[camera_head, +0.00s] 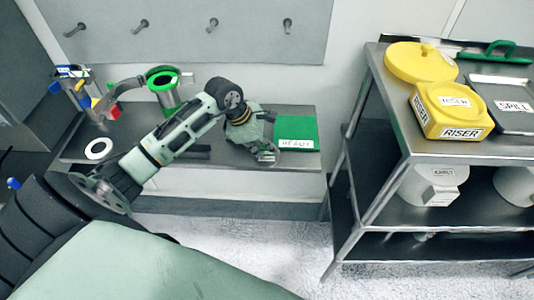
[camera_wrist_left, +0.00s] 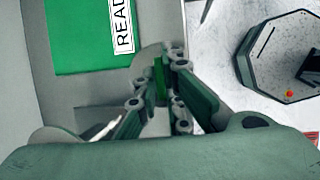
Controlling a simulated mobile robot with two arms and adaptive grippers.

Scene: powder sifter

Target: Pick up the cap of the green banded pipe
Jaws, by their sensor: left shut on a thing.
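The green banded pipe (camera_head: 165,88) is a metal cylinder with a green rim, upright at the back left of the metal bench. My left gripper (camera_head: 266,152) is low over the bench's front right part, beside the green mat. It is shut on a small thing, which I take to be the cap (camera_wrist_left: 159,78). In the left wrist view a green upright piece shows between the fingers (camera_wrist_left: 160,95), with a grey rounded edge behind it. The fingers hide most of it. I cannot tell whether it touches the bench. My right gripper is not in view.
A green mat (camera_head: 296,125) with a white label lies at the bench's right end. A white ring (camera_head: 98,148) lies at the left, near a rack of coloured items (camera_head: 72,80). A metal shelf unit (camera_head: 385,130) with yellow RISER parts stands at the right.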

